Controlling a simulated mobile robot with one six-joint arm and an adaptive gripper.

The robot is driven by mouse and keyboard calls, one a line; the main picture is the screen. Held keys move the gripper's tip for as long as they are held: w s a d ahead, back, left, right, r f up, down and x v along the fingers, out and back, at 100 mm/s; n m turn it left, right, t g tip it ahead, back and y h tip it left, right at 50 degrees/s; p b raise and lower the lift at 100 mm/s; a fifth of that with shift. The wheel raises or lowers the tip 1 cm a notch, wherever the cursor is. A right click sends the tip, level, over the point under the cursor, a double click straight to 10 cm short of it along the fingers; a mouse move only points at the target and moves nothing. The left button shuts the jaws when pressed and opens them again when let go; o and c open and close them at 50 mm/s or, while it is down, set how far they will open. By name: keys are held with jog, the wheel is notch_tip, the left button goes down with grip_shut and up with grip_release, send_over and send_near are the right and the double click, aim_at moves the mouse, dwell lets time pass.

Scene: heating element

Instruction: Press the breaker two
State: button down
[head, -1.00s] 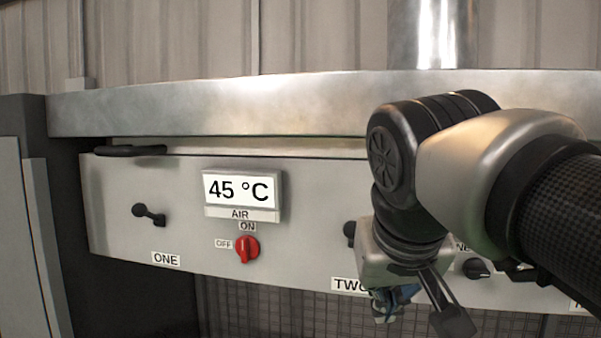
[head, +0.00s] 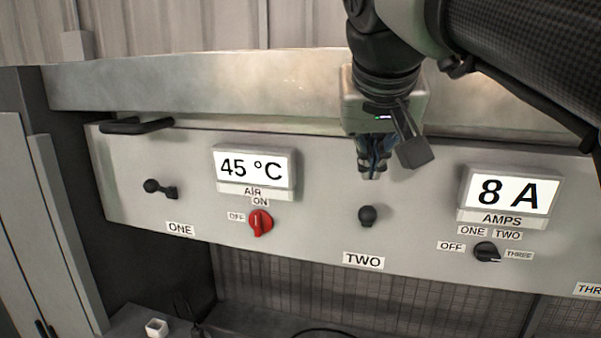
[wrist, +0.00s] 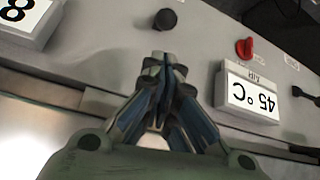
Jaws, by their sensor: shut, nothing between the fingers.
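The breaker two lever (head: 367,215) is a black knob on the grey panel, above the label TWO (head: 363,261). In the head view its knob faces me and no side arm shows. It also shows in the wrist view (wrist: 164,20), just beyond the fingertips. My gripper (head: 372,172) is shut and empty, pointing down, a little above the knob in the picture. A gap shows between the fingertips and the knob in both views. The gripper also shows in the wrist view (wrist: 162,62).
Breaker one's lever (head: 161,188) sits at the left, its knob to the left. A red AIR knob (head: 260,222) and a 45 °C display (head: 254,170) lie left of breaker two. An 8 A display (head: 508,194) and a black selector knob (head: 487,252) lie right.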

aim_at(367, 217)
jog(key=x, duration=0.9)
jog(key=shift+w+f, duration=0.2)
jog(key=shift+d, duration=0.1)
